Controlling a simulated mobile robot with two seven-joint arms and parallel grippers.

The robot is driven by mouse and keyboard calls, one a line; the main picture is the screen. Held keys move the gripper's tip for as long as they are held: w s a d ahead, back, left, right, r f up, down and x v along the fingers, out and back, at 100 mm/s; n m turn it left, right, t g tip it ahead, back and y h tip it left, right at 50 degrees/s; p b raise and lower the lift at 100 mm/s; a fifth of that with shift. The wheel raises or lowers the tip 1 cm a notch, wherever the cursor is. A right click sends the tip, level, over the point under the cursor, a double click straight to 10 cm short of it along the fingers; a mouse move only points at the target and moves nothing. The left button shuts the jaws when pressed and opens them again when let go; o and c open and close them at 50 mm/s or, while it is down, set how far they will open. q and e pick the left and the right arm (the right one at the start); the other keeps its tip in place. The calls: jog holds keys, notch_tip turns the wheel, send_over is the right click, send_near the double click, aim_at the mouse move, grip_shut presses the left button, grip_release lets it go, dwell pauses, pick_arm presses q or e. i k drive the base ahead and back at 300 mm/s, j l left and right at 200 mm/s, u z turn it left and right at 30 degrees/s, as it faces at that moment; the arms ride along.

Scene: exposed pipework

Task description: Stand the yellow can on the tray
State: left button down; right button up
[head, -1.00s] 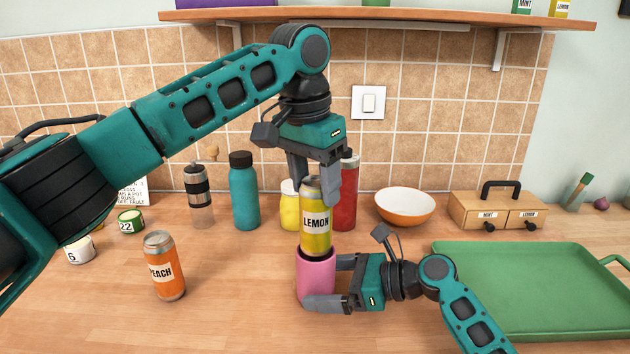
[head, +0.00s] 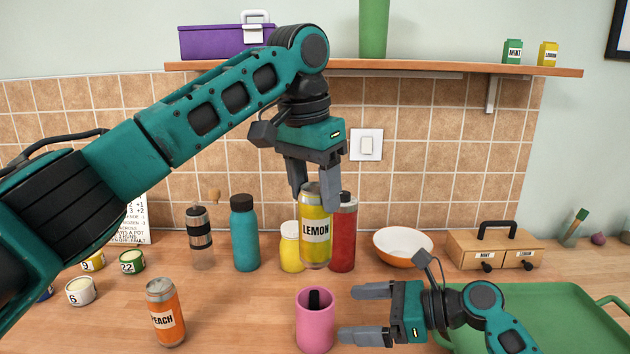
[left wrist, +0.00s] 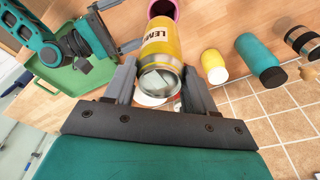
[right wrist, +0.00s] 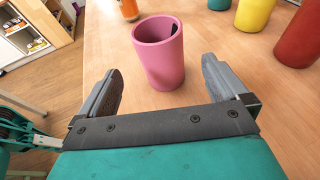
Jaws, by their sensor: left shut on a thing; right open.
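The yellow can (head: 315,232), labelled LEMON, hangs upright in my left gripper (head: 315,195), which is shut on its top, above the pink cup. The can also shows in the left wrist view (left wrist: 160,50). The pink cup (head: 315,322) stands on the counter with a dark thing inside; it also shows in the right wrist view (right wrist: 160,58). My right gripper (head: 362,314) is open beside the cup, its fingers apart from it. The green tray (head: 560,315) lies at the right, partly hidden by my right arm.
An orange PEACH can (head: 165,312) stands at the left. Behind are a teal bottle (head: 244,235), a yellow bottle (head: 290,250), a red bottle (head: 343,240), a bowl (head: 403,246) and a wooden box (head: 492,250). A shelf (head: 400,69) spans the wall above.

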aim_at(571, 332)
jog(key=k, duration=1)
